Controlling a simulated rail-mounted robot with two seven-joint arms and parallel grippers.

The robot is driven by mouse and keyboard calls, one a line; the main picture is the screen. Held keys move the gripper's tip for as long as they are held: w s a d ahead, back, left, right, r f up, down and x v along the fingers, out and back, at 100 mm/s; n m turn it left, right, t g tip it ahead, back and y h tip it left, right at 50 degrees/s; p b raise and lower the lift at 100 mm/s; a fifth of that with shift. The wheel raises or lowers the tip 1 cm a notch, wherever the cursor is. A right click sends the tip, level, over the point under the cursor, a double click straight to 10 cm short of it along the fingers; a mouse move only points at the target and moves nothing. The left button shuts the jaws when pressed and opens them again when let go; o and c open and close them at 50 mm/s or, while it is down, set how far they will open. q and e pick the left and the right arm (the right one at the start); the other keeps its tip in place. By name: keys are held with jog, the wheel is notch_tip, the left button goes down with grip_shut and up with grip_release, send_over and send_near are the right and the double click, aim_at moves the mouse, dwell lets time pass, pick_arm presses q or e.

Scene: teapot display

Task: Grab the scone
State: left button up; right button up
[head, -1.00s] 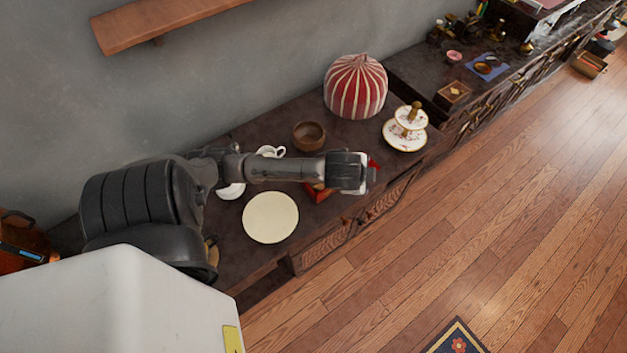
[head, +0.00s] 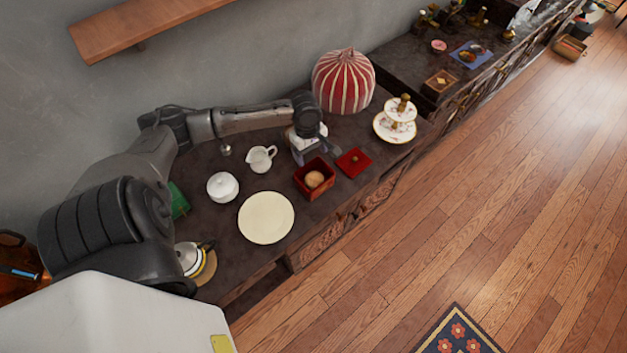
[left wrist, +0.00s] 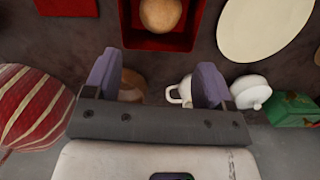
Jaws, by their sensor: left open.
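The scone (head: 314,179) is a small round tan bun inside an open red box (head: 328,189) on the dark counter. My left gripper (head: 312,157) is above the counter just behind the box, towards the wall. In the left wrist view the scone (left wrist: 160,14) sits in the red box (left wrist: 156,42) at the top edge, beyond the fingertips. The two purple fingers of my left gripper (left wrist: 155,72) are spread wide with nothing held between them. My right gripper is not in view.
A red lid (head: 354,162) lies right of the box, and a cream plate (head: 266,218) lies left of it. A creamer (head: 260,158) and a white lidded pot (head: 222,186) stand nearby. A striped cozy (head: 343,82), a tiered stand (head: 395,122) and a brown bowl (left wrist: 131,84) are also close.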

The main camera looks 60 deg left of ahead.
aim_at(314, 177)
pick_arm(q)
jog(key=shift+n, duration=0.6)
jog(key=f, duration=0.3)
jog(key=f+b, duration=0.1)
jog(key=f, duration=0.2)
jog(key=d+f+b, duration=0.1)
jog(key=f, duration=0.2)
jog(key=shift+w+f, duration=0.1)
jog(key=shift+f, duration=0.2)
jog(key=f, duration=0.1)
jog(key=f+b, duration=0.1)
jog(key=f, duration=0.2)
jog(key=shift+d+b, duration=0.3)
jog(key=c, duration=0.6)
jog(key=shift+o, duration=0.2)
